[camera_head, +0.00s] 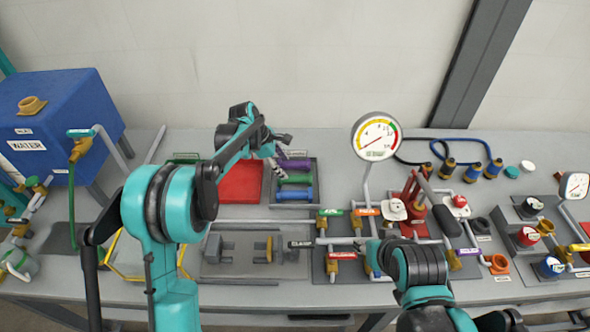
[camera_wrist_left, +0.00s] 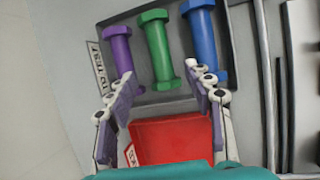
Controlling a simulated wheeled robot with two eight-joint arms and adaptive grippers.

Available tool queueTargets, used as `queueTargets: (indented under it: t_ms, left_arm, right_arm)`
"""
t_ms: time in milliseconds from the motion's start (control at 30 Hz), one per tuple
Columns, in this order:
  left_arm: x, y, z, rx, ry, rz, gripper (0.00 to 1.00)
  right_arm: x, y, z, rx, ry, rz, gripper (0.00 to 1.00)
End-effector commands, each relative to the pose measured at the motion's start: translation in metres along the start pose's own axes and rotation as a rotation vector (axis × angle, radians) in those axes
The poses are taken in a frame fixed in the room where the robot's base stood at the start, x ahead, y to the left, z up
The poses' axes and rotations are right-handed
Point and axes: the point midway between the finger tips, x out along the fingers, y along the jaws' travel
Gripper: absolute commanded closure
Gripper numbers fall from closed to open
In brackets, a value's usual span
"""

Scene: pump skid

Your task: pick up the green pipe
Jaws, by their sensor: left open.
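The green pipe (camera_head: 296,180) lies in a dark tray (camera_head: 316,168) between a purple pipe (camera_head: 293,164) and a blue pipe (camera_head: 294,196). In the left wrist view the green pipe (camera_wrist_left: 158,48) has hexagonal ends and shows whole, with nothing in front of it. My left gripper (camera_head: 279,146) is open and empty above the tray's upper left side. In the left wrist view its fingers (camera_wrist_left: 163,82) stand apart on either side of the green pipe's near end, with the purple and blue pipes partly behind them. My right gripper does not show.
A red tray (camera_head: 240,182) sits left of the pipe tray. A round gauge (camera_head: 376,136) stands to the right above pipework with coloured valves (camera_head: 365,212). A blue water tank (camera_head: 62,120) is at the left. A grey fixture plate (camera_head: 235,268) lies in front.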

Motion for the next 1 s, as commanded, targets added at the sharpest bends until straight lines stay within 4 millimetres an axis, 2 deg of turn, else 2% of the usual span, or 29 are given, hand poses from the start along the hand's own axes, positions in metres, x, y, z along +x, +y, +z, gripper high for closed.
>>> queueTargets:
  t_ms: [200, 367, 633, 733, 900, 933, 1000]
  left_arm:
    - [0.026, 0.002, 0.0, -0.026, -0.007, -0.008, 0.48]
    - [0.04, 0.001, 0.0, -0.025, -0.006, -0.007, 0.48]
    - [0.079, -0.001, 0.001, -0.024, -0.006, -0.006, 0.48]
    - [0.085, -0.001, 0.001, -0.024, -0.006, -0.006, 0.48]
    - [0.084, -0.001, 0.002, -0.024, -0.006, -0.006, 0.48]
    - [0.083, -0.001, 0.002, -0.024, -0.006, -0.006, 0.53]
    - [0.083, -0.001, 0.002, -0.024, -0.006, -0.006, 0.72]
  right_arm:
    - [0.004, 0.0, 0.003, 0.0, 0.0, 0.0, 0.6]
    - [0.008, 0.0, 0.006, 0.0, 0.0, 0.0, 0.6]
    - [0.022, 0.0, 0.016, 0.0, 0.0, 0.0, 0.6]
    - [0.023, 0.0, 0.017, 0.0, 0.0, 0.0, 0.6]
    - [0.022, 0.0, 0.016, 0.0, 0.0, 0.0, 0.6]
    - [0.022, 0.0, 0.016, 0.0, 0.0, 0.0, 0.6]
    - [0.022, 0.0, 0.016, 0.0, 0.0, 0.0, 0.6]
